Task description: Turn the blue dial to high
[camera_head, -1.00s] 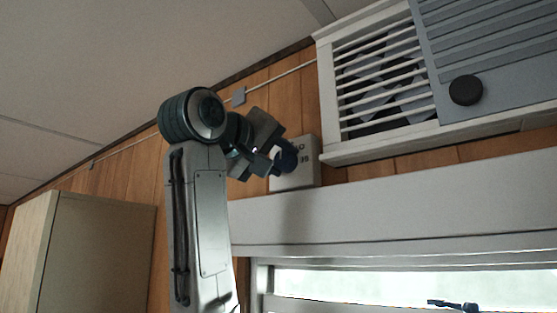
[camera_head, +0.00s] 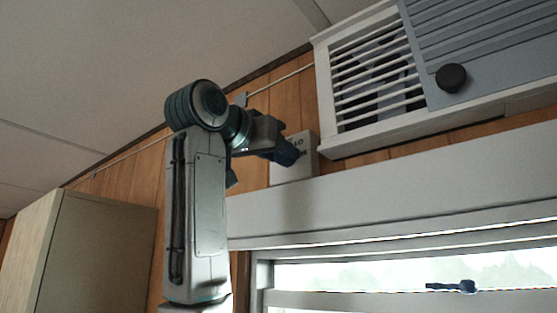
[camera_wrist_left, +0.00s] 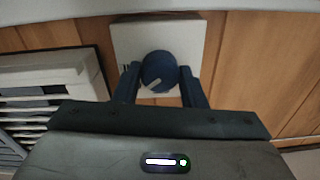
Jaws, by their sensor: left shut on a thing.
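The blue dial (camera_wrist_left: 157,68) is a round knob with a pale pointer mark, on a square whitish control box (camera_wrist_left: 184,35) on the wood wall. In the head view the box (camera_head: 294,173) sits just above the grey ledge, with partly covered lettering. My left gripper (camera_head: 285,152) reaches the box from the left and hides most of the dial there. In the left wrist view the gripper (camera_wrist_left: 159,82) is shut on the dial, a finger on each side. The pointer slants toward the lower left in that view. My right gripper is not in view.
A white slatted vent (camera_head: 375,85) with a fan behind it is right of the box. A grey sliding panel with a black knob (camera_head: 451,78) covers its right part. A window (camera_head: 390,272) is below the ledge (camera_head: 370,200). A pale cabinet (camera_head: 100,250) stands left.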

